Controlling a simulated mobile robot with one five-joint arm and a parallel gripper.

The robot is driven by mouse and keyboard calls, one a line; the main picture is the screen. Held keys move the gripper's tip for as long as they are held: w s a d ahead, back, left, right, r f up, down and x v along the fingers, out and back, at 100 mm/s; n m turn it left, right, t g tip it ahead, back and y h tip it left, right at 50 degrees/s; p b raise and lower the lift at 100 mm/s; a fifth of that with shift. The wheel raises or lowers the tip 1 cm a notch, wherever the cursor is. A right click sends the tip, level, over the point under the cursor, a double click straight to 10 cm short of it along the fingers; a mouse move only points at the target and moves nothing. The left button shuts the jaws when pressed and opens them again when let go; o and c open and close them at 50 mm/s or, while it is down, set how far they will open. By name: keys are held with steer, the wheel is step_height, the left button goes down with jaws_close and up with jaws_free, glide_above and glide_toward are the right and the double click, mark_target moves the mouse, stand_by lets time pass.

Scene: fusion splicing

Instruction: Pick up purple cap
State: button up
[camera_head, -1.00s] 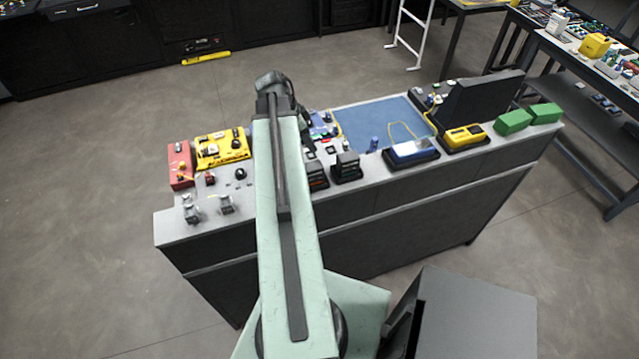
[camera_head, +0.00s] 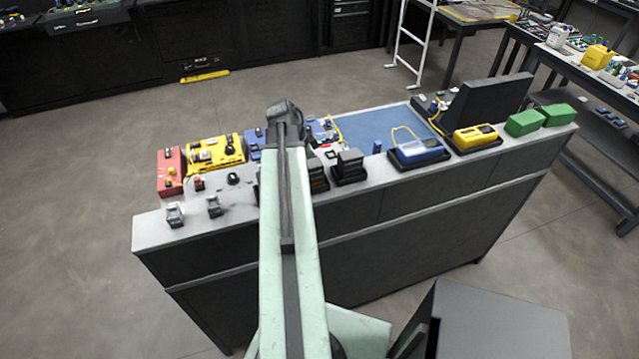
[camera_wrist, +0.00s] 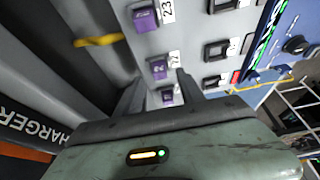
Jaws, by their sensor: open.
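Three purple caps show in the wrist view, in a row on a light grey surface with number labels beside them. One purple cap (camera_wrist: 145,19) is at the top, one purple cap (camera_wrist: 158,68) is in the middle, and one purple cap (camera_wrist: 167,95) is lowest, partly hidden near my gripper body. My gripper (camera_wrist: 160,88) is open. Its two dark fingers stand left and right of the lowest caps, with nothing visibly held. Contact cannot be told. In the head view my arm reaches over the bench (camera_head: 235,208) and hides the caps.
A charger (camera_wrist: 30,120) fills the left of the wrist view, with a yellow cable (camera_wrist: 97,41) above. Black square holders (camera_wrist: 216,50) stand right of the caps. In the head view a yellow unit (camera_head: 215,153) and black blocks (camera_head: 349,166) flank my arm.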

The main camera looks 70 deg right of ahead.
steer(key=shift+b+x, duration=0.35)
steer(key=shift+x, duration=0.7)
steer(key=shift+r, duration=0.1)
jaws_close()
step_height(320, 180, up, 10)
steer(key=p, duration=1)
